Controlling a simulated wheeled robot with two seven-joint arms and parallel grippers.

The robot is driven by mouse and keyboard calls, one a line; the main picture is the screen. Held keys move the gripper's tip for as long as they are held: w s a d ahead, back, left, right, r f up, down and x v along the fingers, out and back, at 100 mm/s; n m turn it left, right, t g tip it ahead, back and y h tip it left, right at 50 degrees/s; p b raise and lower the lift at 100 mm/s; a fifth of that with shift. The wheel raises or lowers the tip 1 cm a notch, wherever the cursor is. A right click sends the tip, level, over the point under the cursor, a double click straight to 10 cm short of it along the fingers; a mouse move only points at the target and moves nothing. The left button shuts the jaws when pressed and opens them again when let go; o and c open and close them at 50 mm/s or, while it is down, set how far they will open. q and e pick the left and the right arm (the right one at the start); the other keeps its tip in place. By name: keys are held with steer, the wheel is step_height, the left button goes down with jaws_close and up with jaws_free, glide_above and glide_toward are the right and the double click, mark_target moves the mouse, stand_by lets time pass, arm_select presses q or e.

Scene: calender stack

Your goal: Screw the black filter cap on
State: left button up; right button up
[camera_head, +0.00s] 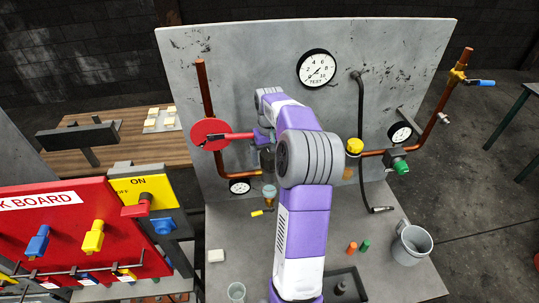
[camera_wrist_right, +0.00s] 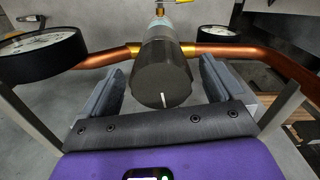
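The black filter cap (camera_wrist_right: 163,86) is a dark faceted cylinder with a white line on its end, in the middle of the right wrist view. It sits in line with the grey filter housing (camera_wrist_right: 160,35); how tightly it is seated I cannot tell. In the head view the dark filter top (camera_head: 267,160) shows partly behind my right arm. My right gripper (camera_wrist_right: 163,84) has a finger on each side of the cap, with a visible gap on both sides, so it is open around it. In the head view my arm hides most of it. My left gripper is not in view.
A copper pipe (camera_wrist_right: 100,60) runs to both sides of the filter, with a gauge (camera_wrist_right: 40,55) at left and another (camera_wrist_right: 228,38) at right. A red disc (camera_head: 210,133) with a lever is beside my wrist. A metal mug (camera_head: 411,243) stands on the bench at right.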

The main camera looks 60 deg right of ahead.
mark_target(269, 153)
step_height(269, 153, up, 8)
steer(key=shift+f, duration=0.2)
stand_by(0.4)
